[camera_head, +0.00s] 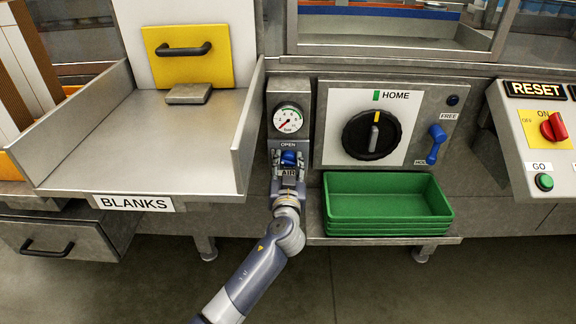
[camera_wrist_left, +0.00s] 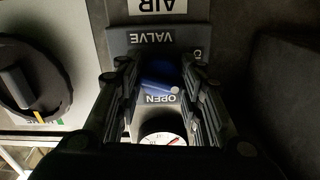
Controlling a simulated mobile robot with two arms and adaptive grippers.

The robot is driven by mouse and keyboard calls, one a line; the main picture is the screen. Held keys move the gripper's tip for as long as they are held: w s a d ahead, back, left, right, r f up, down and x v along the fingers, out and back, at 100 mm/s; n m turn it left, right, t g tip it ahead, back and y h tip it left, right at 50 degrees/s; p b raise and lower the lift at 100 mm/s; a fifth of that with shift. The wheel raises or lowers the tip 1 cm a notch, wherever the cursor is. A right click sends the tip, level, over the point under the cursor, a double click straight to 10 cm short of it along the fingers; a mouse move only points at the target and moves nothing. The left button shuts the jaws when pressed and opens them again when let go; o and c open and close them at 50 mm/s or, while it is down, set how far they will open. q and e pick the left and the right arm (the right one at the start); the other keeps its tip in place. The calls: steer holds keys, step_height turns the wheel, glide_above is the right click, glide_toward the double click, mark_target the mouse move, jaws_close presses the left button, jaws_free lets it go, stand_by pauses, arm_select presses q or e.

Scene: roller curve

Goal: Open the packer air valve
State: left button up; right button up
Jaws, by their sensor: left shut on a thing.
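The air valve's blue handle (camera_head: 289,157) sits on a grey panel below the word OPEN and above the label AIR. My left gripper (camera_head: 288,163) reaches up to it from below and is shut on it. In the left wrist view the blue handle (camera_wrist_left: 158,72) lies between the two dark fingers of my left gripper (camera_wrist_left: 155,65), partly hidden. The handle's exact angle is hard to tell. A round gauge (camera_head: 289,119) above the valve has its red needle pointing to the lower left. My right gripper is not in view.
Right of the valve is a panel with a black HOME knob (camera_head: 372,135) and a blue lever (camera_head: 436,144). Stacked green trays (camera_head: 388,213) stand below it. The BLANKS chute (camera_head: 249,140) rises close on the left. A RESET console (camera_head: 510,120) stands at the far right.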

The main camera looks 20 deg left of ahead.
arm_select(q)
steer(key=shift+m, duration=2.3)
steer(key=shift+r+m, duration=0.1)
steer(key=shift+m, duration=0.4)
steer(key=shift+m+p, duration=0.45)
steer(key=shift+m, duration=1.35)
steer(key=shift+m+p, duration=0.6)
steer(key=shift+m, duration=0.6)
steer(key=shift+m+p, duration=0.4)
steer(key=shift+m, duration=1)
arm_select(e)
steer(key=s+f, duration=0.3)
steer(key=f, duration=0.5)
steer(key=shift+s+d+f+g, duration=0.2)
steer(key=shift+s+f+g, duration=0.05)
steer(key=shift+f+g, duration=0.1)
